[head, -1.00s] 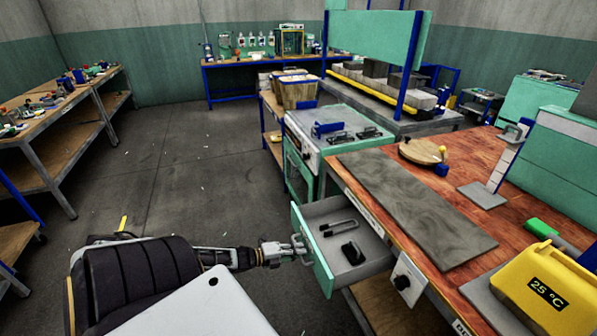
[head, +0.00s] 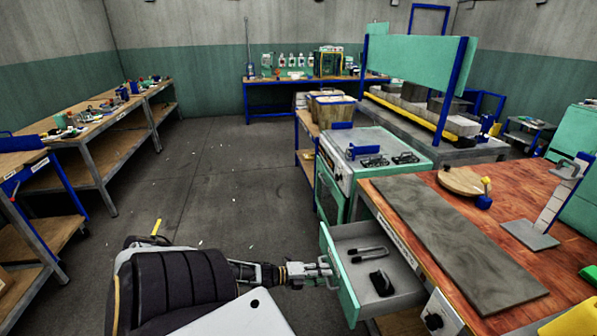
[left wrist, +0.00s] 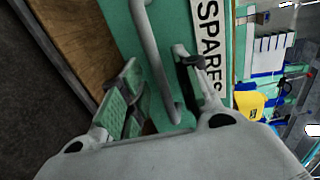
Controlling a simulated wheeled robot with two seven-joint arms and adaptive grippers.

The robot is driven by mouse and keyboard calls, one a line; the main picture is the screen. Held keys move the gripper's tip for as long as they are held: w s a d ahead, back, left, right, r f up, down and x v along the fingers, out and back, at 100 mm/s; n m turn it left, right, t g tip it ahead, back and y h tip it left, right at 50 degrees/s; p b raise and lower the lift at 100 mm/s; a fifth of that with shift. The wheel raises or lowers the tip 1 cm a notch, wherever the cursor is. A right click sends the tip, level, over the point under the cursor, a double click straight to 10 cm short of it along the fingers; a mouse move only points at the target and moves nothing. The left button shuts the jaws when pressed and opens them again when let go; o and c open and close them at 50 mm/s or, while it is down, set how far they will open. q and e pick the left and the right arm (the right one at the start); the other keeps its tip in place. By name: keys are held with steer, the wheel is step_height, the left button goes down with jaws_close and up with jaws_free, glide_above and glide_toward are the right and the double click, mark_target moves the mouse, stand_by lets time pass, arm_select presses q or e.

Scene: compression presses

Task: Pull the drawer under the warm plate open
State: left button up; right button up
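The drawer (head: 376,238) stands pulled out from under the wooden bench, beside a long flat grey plate (head: 450,245), which I take for the warm plate. Dark small items lie inside the drawer. Its green front (head: 342,275) has a grey bar handle, clear in the left wrist view (left wrist: 157,60), next to a SPARES label (left wrist: 208,40). My left gripper (head: 325,268) is at the handle. In the left wrist view its fingers (left wrist: 155,80) are spread, one on each side of the handle, with gaps showing. My right gripper is not in view.
A green-sided cooker-like unit (head: 372,148) stands beyond the drawer. A knob box (head: 437,315) hangs under the bench edge near the drawer's right side. A round wooden board (head: 463,181) lies on the bench.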

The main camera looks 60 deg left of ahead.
arm_select(q)
steer(key=v, duration=1.1)
steer(key=shift+s, duration=0.2)
stand_by(0.6)
steer(key=shift+r, duration=0.1)
stand_by(0.7)
